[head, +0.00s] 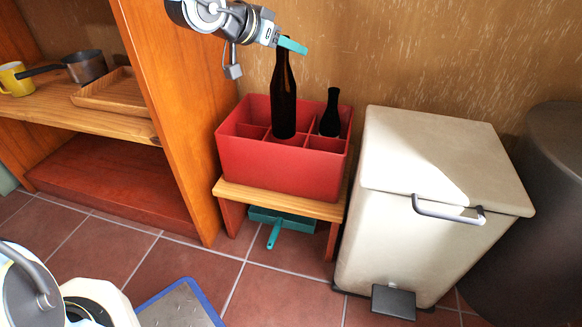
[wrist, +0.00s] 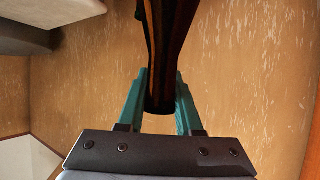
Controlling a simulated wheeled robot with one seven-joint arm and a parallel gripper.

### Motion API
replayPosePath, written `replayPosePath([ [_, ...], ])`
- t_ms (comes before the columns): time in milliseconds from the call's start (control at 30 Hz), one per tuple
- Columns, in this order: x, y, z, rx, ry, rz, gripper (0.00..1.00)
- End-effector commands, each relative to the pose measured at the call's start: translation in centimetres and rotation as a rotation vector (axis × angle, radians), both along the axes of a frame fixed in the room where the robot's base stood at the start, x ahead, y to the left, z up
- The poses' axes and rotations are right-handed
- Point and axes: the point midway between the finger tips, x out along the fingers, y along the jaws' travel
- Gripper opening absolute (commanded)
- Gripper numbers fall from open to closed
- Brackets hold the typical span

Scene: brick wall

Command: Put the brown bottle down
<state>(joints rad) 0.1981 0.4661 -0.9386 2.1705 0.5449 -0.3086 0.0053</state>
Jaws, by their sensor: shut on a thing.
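The brown bottle (head: 284,100) hangs upright from my gripper (head: 291,45) over the red crate (head: 275,168). The teal fingers are shut on its neck near the top. In the wrist view the bottle (wrist: 168,40) passes between the fingers of the gripper (wrist: 161,85), its mouth end towards my palm. The bottle's lower end shows whole in front of the crate's dividers, so it looks to be above the compartments; its exact height I cannot tell. Another dark bottle (head: 330,112) stands in a compartment at the crate's back right.
The crate rests on a low wooden stool (head: 285,199), with a teal dustpan (head: 280,219) beneath. A cream pedal bin (head: 420,220) stands close on the right. A wooden shelf unit (head: 175,110) rises on the left, its side panel near the crate. Several crate compartments look empty.

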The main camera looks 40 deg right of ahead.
Motion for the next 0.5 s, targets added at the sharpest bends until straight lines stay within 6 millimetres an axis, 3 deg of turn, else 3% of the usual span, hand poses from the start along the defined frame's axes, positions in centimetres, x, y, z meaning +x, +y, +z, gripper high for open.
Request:
replayPosePath([
  [33, 0.0, 0.0, -1.2, -0.001, 0.0, 0.0, 0.0],
  [200, 0.0, 0.0, -3.2, -0.001, 0.0, 0.0, 0.0],
  [500, 0.0, 0.0, -5.6, -0.001, 0.0, 0.0, 0.0],
])
